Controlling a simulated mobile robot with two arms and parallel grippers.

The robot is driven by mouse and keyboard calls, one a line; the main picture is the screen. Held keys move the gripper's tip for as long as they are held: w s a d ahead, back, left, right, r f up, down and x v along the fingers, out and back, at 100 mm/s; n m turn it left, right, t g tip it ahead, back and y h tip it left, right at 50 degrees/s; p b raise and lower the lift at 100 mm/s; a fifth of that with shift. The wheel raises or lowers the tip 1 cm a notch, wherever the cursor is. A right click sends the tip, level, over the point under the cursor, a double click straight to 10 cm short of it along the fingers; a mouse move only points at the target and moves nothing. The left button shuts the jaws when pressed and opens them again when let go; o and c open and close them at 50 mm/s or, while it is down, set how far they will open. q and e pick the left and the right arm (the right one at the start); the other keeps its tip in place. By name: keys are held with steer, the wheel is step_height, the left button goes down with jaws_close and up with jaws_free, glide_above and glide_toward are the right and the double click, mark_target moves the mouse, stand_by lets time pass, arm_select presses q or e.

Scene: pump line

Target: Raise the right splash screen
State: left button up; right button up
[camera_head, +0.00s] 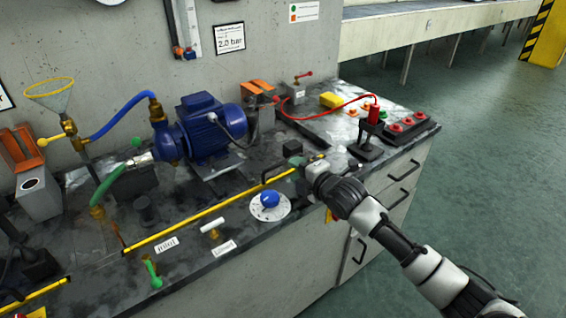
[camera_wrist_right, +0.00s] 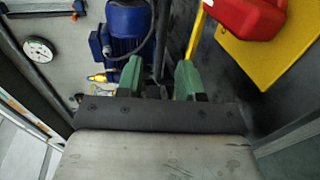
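The right splash screen shows in the head view as a long yellow edge strip (camera_head: 200,211) running along the bench. A black bar handle (camera_head: 277,174) sits near its right end. The rest of the panel is clear or hard to see. My right gripper (camera_head: 297,161) is at the right end of the strip, close to the handle. In the wrist view its two green fingertips (camera_wrist_right: 159,77) stand apart, with a dark bar (camera_wrist_right: 161,42) visible between and beyond them. I cannot tell whether they touch it. My left gripper is not in view.
A blue pump (camera_head: 212,130) stands behind the strip. A blue knob (camera_head: 269,200), a white-handled valve (camera_head: 211,226) and a green lever (camera_head: 152,273) are in front. A black stand with a red part (camera_head: 372,125) is right of the gripper. Another yellow strip (camera_head: 35,296) lies lower left.

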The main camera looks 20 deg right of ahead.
mark_target(285, 163)
steer(key=x, duration=0.6)
steer(key=shift+w+a, duration=0.1)
steer(key=shift+w, duration=0.05)
steer(key=shift+c, duration=0.2)
steer(key=shift+f, duration=0.1)
jaws_close()
